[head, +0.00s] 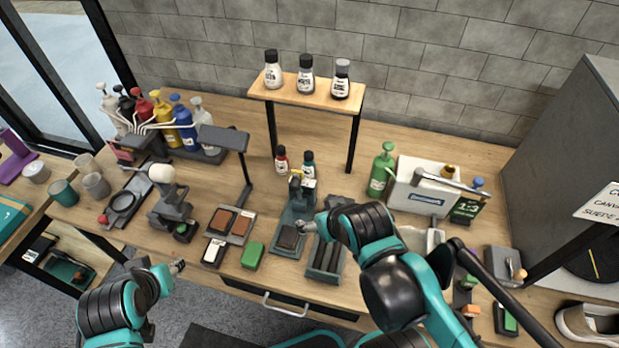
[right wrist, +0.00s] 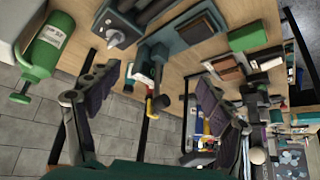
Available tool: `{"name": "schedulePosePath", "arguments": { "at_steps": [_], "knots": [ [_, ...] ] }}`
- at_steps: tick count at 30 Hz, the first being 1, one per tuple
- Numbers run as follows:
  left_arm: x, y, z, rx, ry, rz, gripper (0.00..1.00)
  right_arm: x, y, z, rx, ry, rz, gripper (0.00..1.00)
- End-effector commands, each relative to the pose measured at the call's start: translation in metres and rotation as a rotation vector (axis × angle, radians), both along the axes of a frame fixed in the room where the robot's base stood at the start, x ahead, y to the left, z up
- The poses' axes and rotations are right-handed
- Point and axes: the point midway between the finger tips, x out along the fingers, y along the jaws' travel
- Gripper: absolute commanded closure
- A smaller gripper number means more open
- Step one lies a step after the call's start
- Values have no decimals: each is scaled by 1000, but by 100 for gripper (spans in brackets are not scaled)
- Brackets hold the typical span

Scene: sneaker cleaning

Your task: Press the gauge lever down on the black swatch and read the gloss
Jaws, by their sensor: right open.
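The gloss gauge (head: 298,203) is a teal and grey stand in the middle of the table. It also shows between my right fingers, apart from both, in the right wrist view (right wrist: 150,65). A yellow part, perhaps its lever (head: 295,181), shows near its top. Its lever position is unclear. A black swatch (head: 288,238) lies on the front of its base. My right gripper (head: 306,227) is near the swatch's right edge in the head view, partly hidden by my arm; its spread fingers (right wrist: 155,110) hold nothing.
Brown swatches (head: 232,224) and a green block (head: 253,255) lie to the left. Small bottles (head: 282,158) stand behind the gauge under a wooden shelf (head: 308,91). A green bottle (head: 381,171) stands right.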

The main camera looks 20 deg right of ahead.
Motion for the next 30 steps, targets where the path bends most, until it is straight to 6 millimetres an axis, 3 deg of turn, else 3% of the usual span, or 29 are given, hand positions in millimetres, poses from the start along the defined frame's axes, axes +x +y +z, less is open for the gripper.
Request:
{"name": "schedulePosePath", "arguments": {
  "at_steps": [1,6,9,18,24,30],
  "knots": [
    [0,0,0,0,0,0,60,0,0,0,0,1,0,36],
    [0,0,13,0,0,0,60,8,0,17,16,31,-21,81],
    [0,0,30,0,0,0,60,19,0,37,42,79,-56,100],
    [0,0,91,0,0,0,60,71,-1,98,133,282,-219,100],
    [0,0,130,0,0,0,60,109,-3,121,178,421,-336,100],
    [0,0,168,0,0,0,60,144,-5,132,211,554,-457,100]
  ]
}}
